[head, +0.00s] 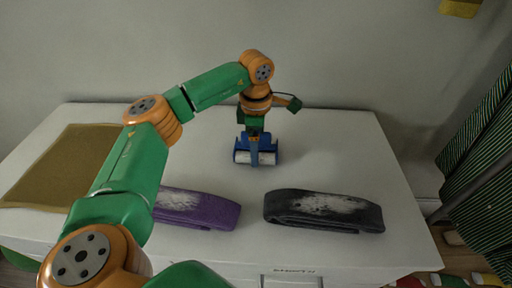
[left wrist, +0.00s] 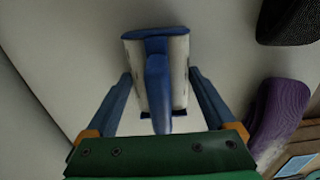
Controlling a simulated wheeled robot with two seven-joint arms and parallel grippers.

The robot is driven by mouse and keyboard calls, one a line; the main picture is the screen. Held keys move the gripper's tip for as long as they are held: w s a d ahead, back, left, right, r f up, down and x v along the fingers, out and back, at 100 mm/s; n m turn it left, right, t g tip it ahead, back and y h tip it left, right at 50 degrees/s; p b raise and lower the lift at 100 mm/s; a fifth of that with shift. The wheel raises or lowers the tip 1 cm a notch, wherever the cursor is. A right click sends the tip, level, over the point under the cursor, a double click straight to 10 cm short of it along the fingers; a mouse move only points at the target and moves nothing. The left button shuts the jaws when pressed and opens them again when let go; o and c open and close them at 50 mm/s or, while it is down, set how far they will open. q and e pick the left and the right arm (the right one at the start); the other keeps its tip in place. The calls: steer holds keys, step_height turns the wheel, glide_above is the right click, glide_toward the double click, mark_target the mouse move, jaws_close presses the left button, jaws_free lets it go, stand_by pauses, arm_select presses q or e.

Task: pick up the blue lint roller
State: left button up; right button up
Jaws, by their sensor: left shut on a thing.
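The blue lint roller (head: 243,157) with its white roll is near the back middle of the white table. My left gripper (head: 255,141) comes down on it from above. In the left wrist view the lint roller (left wrist: 158,75) lies between the two fingers of my left gripper (left wrist: 160,90), with its blue handle pointing toward the palm. The gripper is shut on the lint roller. Whether the roller touches the tabletop I cannot tell. My right gripper is not in view.
A folded purple cloth (head: 208,211) and a folded dark grey cloth (head: 325,209), both with whitish lint, lie along the front of the white table (head: 340,150). An olive mat (head: 62,165) lies at the left. A striped dark curtain (head: 485,160) hangs at the right.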

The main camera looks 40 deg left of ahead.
arm_select(q)
steer(key=shift+w+r, duration=0.1)
steer(key=shift+r, duration=1.6)
steer(key=s+d+r, duration=0.8)
steer(key=s+r, duration=0.1)
steer(key=s, duration=0.2)
steer(key=shift+s+d+r, duration=0.2)
steer(key=shift+r, duration=0.1)
